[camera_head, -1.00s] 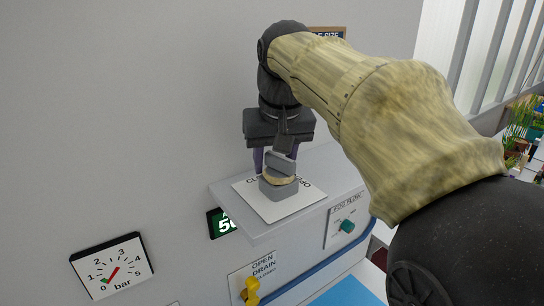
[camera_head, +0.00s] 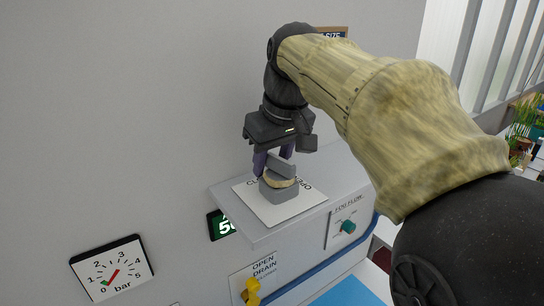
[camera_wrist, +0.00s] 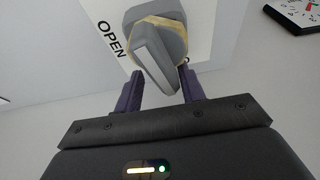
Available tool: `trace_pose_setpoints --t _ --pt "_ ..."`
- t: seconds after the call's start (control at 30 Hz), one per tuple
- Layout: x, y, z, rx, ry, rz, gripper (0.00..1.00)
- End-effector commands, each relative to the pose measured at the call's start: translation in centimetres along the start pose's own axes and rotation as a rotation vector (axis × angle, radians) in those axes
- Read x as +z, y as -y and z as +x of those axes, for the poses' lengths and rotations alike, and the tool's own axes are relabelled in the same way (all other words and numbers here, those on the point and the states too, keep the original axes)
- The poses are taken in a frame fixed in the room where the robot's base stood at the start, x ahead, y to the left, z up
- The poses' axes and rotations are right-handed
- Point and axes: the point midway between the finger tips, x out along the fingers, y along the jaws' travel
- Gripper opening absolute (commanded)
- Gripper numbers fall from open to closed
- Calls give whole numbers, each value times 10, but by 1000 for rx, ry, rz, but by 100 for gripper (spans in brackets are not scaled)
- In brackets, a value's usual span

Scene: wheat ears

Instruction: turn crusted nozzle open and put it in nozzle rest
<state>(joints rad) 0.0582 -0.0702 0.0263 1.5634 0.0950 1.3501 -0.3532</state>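The crusted nozzle (camera_head: 279,190) is a grey piece with a tan crusty band and a flat grey handle on top. It stands on a white plate marked with CLOSED and OPEN; the wrist view shows the nozzle (camera_wrist: 153,50) beside the word OPEN. My gripper (camera_head: 273,156) is just above and behind it, pointing down. In the wrist view my gripper's purple fingers (camera_wrist: 160,80) are apart, one on each side of the handle's near end. A gap shows at the left finger; contact at the right one is unclear. I cannot make out a nozzle rest.
The white plate (camera_head: 262,212) lies on a grey wall shelf (camera_head: 330,172). Below are a fog flow knob (camera_head: 348,226), a yellow drain valve (camera_head: 251,292) and a blue pipe (camera_head: 325,268). A pressure gauge (camera_head: 111,268) is at lower left. The wall behind is close.

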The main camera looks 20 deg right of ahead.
Motion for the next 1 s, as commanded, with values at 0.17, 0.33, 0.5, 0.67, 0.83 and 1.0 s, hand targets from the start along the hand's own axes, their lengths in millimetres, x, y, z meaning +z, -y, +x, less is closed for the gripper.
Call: trace_pose_setpoints --t 0.17,0.33,0.5,0.67,0.83,1.0 --pt "9 7 0 -23 49 -11 58" --pt "4 5 -18 -22 40 -10 65" --pt "-2 1 -37 -17 28 -7 65" --pt "-8 -3 -53 -13 21 -5 65" --pt "-12 -6 -67 -11 14 -6 65" --pt "-13 -7 -71 -10 11 -6 65"
